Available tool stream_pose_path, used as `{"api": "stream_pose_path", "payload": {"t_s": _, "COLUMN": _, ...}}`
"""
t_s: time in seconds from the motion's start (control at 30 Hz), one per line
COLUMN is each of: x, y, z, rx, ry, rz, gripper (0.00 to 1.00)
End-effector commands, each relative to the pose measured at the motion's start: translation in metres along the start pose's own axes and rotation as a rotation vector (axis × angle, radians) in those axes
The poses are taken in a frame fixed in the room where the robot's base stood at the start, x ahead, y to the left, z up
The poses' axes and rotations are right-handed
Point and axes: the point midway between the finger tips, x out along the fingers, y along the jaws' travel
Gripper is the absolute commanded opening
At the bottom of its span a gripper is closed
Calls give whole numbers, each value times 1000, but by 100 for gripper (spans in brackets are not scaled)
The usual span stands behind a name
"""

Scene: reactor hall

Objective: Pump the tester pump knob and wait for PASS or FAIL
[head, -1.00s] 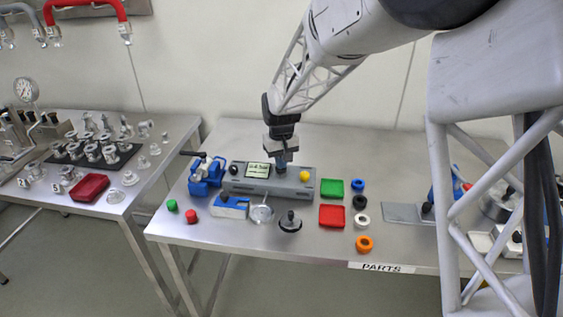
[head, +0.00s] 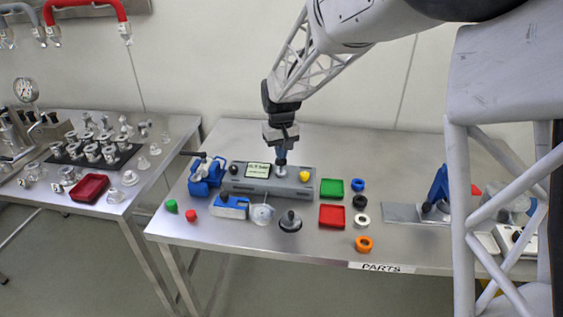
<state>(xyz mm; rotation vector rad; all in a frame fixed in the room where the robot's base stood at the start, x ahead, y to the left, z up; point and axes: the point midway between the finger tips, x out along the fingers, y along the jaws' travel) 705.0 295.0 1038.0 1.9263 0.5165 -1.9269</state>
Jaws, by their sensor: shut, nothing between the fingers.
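The tester (head: 267,188) is a grey box on the middle metal table, with a small lit display (head: 258,170) whose text is too small to read. A black knob (head: 234,170) sits at its left end and a yellow knob (head: 305,176) at its right end. My gripper (head: 282,161) is shut and empty, pointing down over the tester's top between the display and the yellow knob. A round metal part (head: 281,171) shows right under the fingertips. I cannot tell whether the fingertips touch it.
Red (head: 332,216) and green (head: 332,189) trays and several coloured rings lie right of the tester. A blue clamp-like device (head: 206,174) stands to its left. A black-knobbed disc (head: 290,221) lies in front. The table behind is clear.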

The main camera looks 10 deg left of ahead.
Motion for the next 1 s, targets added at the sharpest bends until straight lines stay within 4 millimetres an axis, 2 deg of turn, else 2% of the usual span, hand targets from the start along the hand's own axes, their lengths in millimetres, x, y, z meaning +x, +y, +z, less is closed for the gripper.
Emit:
{"api": "stream_pose_path", "payload": {"t_s": 0.33, "x": -14, "y": 0, "z": 0, "rx": 0, "ry": 0, "rz": 0, "gripper": 0}}
{"api": "stream_pose_path", "payload": {"t_s": 1.0, "x": -13, "y": 0, "z": 0, "rx": 0, "ry": 0, "rz": 0, "gripper": 0}}
